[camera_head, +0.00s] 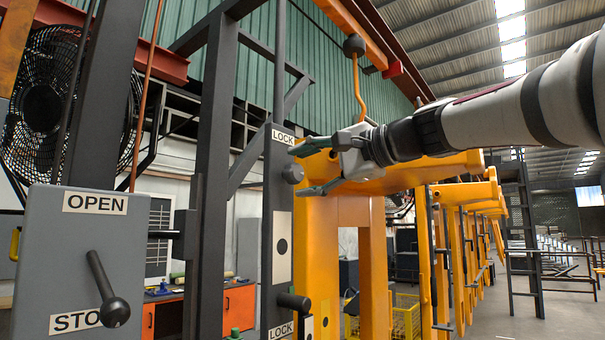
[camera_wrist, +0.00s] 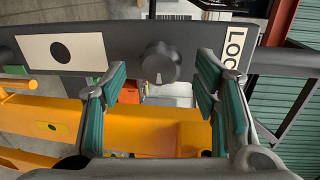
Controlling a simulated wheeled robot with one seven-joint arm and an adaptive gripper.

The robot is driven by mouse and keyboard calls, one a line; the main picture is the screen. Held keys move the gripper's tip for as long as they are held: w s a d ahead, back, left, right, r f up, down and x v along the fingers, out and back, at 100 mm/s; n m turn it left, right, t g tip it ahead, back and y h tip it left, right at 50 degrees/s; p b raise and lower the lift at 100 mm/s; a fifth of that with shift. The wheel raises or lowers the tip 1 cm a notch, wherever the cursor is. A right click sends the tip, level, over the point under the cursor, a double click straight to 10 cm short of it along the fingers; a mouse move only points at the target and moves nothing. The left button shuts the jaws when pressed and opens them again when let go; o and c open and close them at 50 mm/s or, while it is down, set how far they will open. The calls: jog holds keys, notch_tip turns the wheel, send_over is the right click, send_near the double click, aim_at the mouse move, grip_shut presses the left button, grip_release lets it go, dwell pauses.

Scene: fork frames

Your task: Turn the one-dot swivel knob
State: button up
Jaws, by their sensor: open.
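A round dark grey swivel knob (camera_wrist: 160,63) sits on the dark upright panel, between a white one-dot plate (camera_wrist: 62,50) and a LOCK label (camera_wrist: 236,47). Its white mark points down in the wrist view. In the head view the knob (camera_head: 292,173) is at the panel's upper part, above the one-dot plate (camera_head: 281,246). My gripper (camera_head: 304,170) is open, its green-padded fingers pointing at the knob from the right. In the wrist view the fingers of my gripper (camera_wrist: 162,72) stand on either side of the knob, with gaps showing; I see no contact.
A black cylindrical knob (camera_head: 293,302) sticks out low on the same panel, near the lower LOCK label (camera_head: 281,331). A grey OPEN/STOP box (camera_head: 60,255) with a ball-ended lever (camera_head: 108,290) stands at left. A yellow frame (camera_head: 345,212) stands behind and below my gripper.

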jog(key=v, duration=1)
jog(key=shift+s+d, duration=0.25)
jog(key=shift+f, duration=0.1)
jog(key=s+d+f+n+g+h, duration=0.1)
jog(key=s+f, duration=0.6)
jog(key=f, duration=0.7)
jog(key=s+d+f+n+g+h, duration=0.2)
jog(key=s+d+f+n+h, duration=0.2)
jog(key=f, duration=0.9)
jog(key=s+d+f+n+g+h, duration=0.1)
jog(key=s+d+f+n+h, duration=0.1)
jog(key=s+d+f+h, duration=0.3)
jog(key=s+f+h, duration=0.3)
jog(key=s+f, duration=0.3)
jog(key=f, duration=0.3)
jog(key=shift+f+n+g, duration=0.3)
jog(key=shift+n, duration=0.1)
jog(key=shift+c, duration=0.2)
